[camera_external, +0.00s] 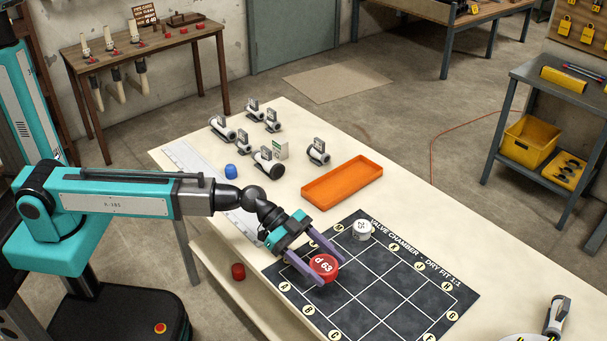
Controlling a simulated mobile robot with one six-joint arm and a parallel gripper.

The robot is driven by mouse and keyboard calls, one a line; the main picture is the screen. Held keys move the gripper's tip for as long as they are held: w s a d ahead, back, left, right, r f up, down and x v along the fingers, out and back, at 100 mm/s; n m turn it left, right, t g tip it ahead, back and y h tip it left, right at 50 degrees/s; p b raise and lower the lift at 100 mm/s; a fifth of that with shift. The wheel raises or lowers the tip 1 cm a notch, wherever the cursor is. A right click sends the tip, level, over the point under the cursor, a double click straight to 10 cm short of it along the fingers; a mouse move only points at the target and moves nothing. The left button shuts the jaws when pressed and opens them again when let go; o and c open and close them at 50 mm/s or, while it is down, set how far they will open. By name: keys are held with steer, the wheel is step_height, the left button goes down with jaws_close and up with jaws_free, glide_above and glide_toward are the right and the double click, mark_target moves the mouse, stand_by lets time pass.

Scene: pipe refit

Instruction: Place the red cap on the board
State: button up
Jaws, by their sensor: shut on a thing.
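The red cap (325,265), marked "d 63", is between the fingers of my gripper (313,268). My gripper is shut on it, with one purple finger on each side. The cap is over the left part of the dark board (400,290), near its left edge. I cannot tell whether the cap touches the board or is held just above it. The board has white grid lines, lettered round marks along its edges and the title "VALVE CHAMBER - DRY FIT 1:1". A white cap (362,231) marked "25" stands at the board's back edge.
An orange tray (342,182) lies behind the board. Several grey-white pipe fittings (268,162) and a blue cap (231,171) stand at the back left. Another red cap (238,271) is on a lower ledge at left. A handled tool (556,315) is at the right front.

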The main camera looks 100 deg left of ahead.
steer(key=shift+d, duration=0.1)
stand_by(0.3)
steer(key=p, duration=0.5)
glide_above(384, 293)
steer(key=s, duration=0.1)
steer(key=shift+f, duration=0.7)
steer(key=shift+w, duration=0.15)
steer(key=shift+w, duration=0.2)
steer(key=shift+w+f, duration=0.15)
steer(key=shift+f, duration=0.05)
steer(key=shift+f+p, duration=0.6)
steer(key=shift+f, duration=0.9)
steer(key=shift+c, duration=0.2)
steer(key=shift+f, duration=0.1)
steer(key=shift+f+b, duration=0.15)
steer(key=shift+b, duration=0.15)
steer(key=o, duration=1.1)
steer(key=shift+c, duration=0.2)
